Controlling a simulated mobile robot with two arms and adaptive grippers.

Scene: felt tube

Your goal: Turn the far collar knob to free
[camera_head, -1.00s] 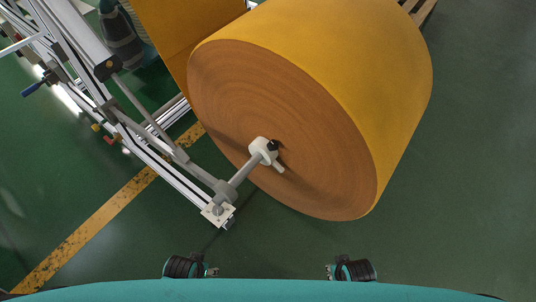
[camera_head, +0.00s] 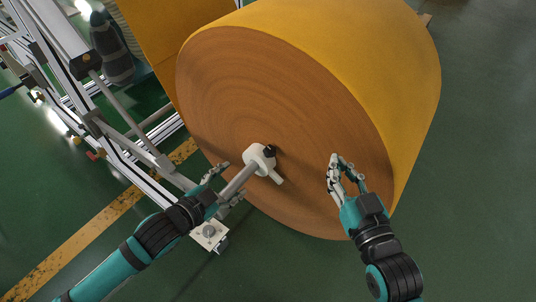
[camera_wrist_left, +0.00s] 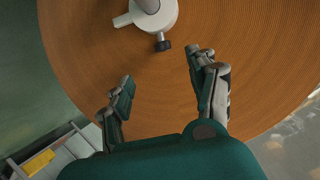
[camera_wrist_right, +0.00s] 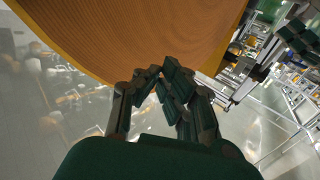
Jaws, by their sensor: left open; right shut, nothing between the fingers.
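A white collar (camera_head: 256,160) sits on the grey shaft (camera_head: 238,180) against the end face of the large orange felt roll (camera_head: 230,90). Its small black knob (camera_head: 270,151) points up and right. In the left wrist view the collar (camera_wrist_left: 155,18) is at the top, and its knob (camera_wrist_left: 163,46) faces the gap between my fingers. My left gripper (camera_head: 228,183) is open beside the shaft, short of the collar, holding nothing. My right gripper (camera_head: 343,166) is shut and empty in front of the roll's face, right of the collar. No other collar shows; the roll's far end is hidden.
The metal stand (camera_head: 125,155) with its rails fills the left side. A plate (camera_head: 210,235) marks the shaft's near end, close under my left wrist. The green floor (camera_head: 480,180) at the right is clear.

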